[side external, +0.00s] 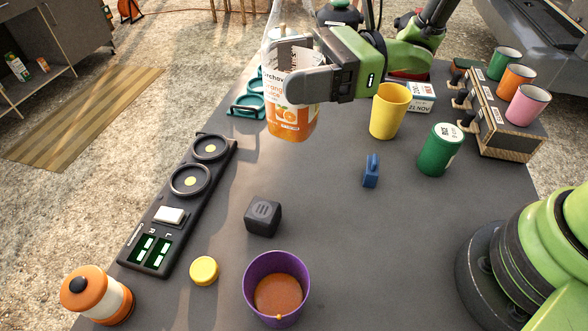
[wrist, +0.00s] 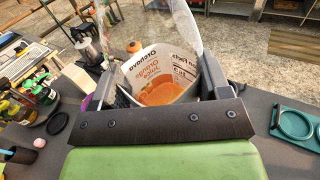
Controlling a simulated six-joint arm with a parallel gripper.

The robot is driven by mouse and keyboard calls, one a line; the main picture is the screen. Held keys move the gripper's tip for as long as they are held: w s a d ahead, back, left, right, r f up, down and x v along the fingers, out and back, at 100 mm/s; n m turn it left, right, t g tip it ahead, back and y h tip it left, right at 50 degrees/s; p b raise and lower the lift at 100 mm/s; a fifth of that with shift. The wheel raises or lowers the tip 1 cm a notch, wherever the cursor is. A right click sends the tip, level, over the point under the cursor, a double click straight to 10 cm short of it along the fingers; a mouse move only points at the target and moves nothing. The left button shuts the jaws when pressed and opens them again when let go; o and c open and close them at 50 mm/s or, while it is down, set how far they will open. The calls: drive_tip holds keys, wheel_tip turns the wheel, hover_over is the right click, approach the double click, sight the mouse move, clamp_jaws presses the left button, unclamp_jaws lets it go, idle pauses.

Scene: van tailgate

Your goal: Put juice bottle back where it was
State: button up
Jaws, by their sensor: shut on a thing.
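The juice bottle (side external: 291,118) is clear with a white and orange label and some orange juice low inside. It looks about upright in the side external view. My gripper (side external: 300,72) is shut on its upper body, one finger on either side. The bottle (wrist: 165,68) also shows between the fingers in the wrist view. I cannot tell whether its base touches the table. A teal holder with round rings (side external: 244,107) is just left of the bottle, partly hidden. A yellow cap (side external: 204,271) lies at the front of the table.
A purple cup (side external: 252,290) holding orange liquid stands at the front. A yellow cup (side external: 390,111) and a green can (side external: 440,150) stand right of the bottle. A black block (side external: 263,216) and a black ringed tray (side external: 165,215) are nearer.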

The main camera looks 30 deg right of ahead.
drive_tip(key=w+d+m+t+h, duration=0.1)
drive_tip(key=w+d+m+t, duration=0.1)
drive_tip(key=w+t, duration=0.15)
drive_tip(key=shift+g, duration=0.25)
drive_tip(key=f, duration=1.4)
drive_tip(key=shift+w+d+f, duration=0.1)
drive_tip(key=shift+d+f, duration=0.1)
drive_tip(key=shift+f, duration=0.05)
drive_tip(key=o, duration=1.1)
drive_tip(key=shift+f, duration=0.15)
drive_tip(key=v, duration=0.2)
drive_tip(key=r+v, duration=0.1)
drive_tip(key=v, duration=0.2)
drive_tip(key=shift+d, duration=0.15)
drive_tip(key=shift+r, duration=3.2)
